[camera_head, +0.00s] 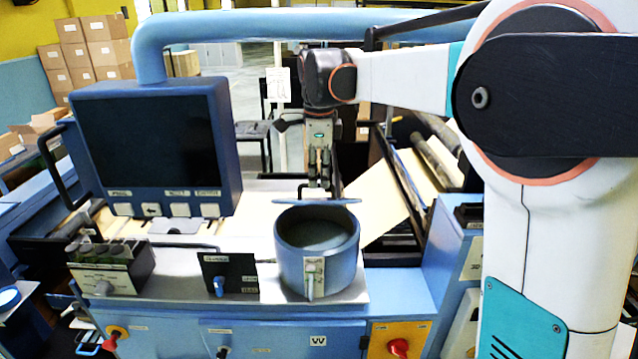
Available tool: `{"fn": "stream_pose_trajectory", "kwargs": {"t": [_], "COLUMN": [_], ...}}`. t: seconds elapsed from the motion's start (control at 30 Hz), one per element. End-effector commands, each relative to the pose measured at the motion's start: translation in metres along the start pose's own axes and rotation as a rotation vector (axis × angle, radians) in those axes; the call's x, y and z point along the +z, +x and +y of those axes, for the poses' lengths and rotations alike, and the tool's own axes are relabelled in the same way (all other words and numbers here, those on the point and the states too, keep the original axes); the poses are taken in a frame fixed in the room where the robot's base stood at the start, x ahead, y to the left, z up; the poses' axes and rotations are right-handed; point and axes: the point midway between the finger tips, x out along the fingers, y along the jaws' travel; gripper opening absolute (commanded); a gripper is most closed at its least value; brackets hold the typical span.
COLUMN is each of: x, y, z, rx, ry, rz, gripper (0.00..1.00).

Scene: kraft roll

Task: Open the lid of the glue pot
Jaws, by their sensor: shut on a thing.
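The blue glue pot (290,268) stands on the light shelf of the machine, with a small label on its front. Its dark inside shows through the open top. The blue lid (342,201) appears as a thin, nearly edge-on strip at the pot's far side, level with or just above the back rim. I cannot tell whether it touches the rim. My gripper (319,184) points down at the lid's middle and is shut on the lid, apparently at a small dark handle. The exact grip is too small to make out.
A monitor (150,140) stands left of the pot, under a thick blue pipe (270,24). A black switch box (229,273) and a control box (110,268) sit left of the pot. A kraft paper web (385,205) slopes behind it at the right.

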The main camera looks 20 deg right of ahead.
Motion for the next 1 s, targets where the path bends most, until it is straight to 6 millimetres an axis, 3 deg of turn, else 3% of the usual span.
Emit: {"fn": "stream_pose_trajectory", "kwargs": {"t": [0.43,0.47,0.53,1.0], "x": [-0.0011,-0.0011,-0.0011,-0.0008], "y": [0.0015,0.0015,0.0015,0.0002], "z": [-0.0061,-0.0061,-0.0061,-0.0046], "rx": [-0.009,-0.009,-0.010,-0.007], "ry": [0.002,0.002,0.002,0.001], "rz": [0.001,0.001,0.001,0.001], "gripper": [0.00,0.13,0.29,0.30]}}
